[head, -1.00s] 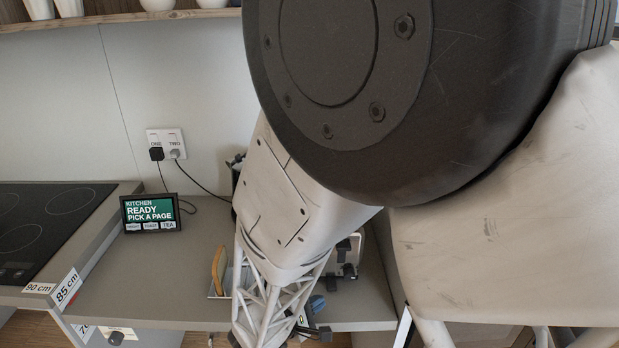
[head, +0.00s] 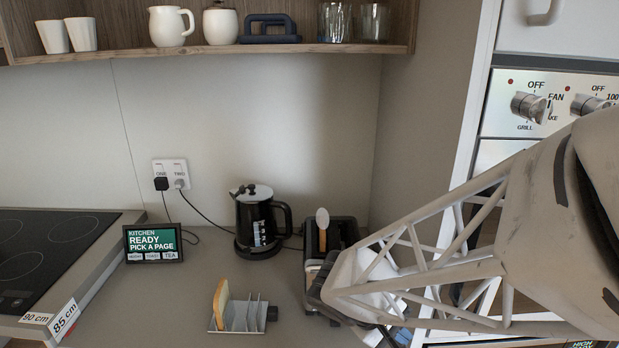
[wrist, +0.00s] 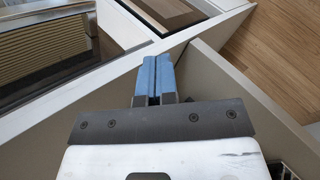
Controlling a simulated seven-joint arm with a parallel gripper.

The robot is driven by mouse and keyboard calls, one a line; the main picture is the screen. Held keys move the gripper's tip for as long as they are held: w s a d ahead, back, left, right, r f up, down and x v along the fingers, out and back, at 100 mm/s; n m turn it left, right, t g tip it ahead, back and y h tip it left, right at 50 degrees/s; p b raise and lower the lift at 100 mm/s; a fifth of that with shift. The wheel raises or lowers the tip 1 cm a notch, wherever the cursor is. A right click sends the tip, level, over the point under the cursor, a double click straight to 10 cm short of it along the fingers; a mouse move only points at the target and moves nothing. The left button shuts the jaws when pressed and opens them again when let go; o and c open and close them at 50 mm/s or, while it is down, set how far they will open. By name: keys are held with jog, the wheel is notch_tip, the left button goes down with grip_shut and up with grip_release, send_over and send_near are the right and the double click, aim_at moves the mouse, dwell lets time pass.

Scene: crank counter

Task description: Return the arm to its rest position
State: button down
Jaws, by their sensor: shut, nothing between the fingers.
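My gripper shows in the wrist view (wrist: 154,80), its two blue fingers together with nothing between them. Beyond the fingertips are a pale counter edge and the wooden floor. In the head view my lattice forearm reaches in from the right, and its end is in front of the toaster (head: 342,232). My fingers are mostly hidden there.
A black kettle (head: 258,222), a toast rack (head: 243,316) with a slice of bread (head: 220,303) and a small screen reading READY (head: 153,243) stand on the counter. A hob (head: 40,250) is at left. An oven panel (head: 560,103) is at right. A shelf (head: 200,48) with crockery runs above.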

jog(key=s+d+r+m+t+y, duration=0.1)
jog(key=s+r+m+y, duration=0.4)
jog(key=s+r+y, duration=0.3)
notch_tip(320, 180, up, 4)
jog(key=shift+s+d+f+m+t, duration=0.1)
jog(key=shift+s+d+m+t, duration=0.25)
jog(key=shift+s, duration=0.3)
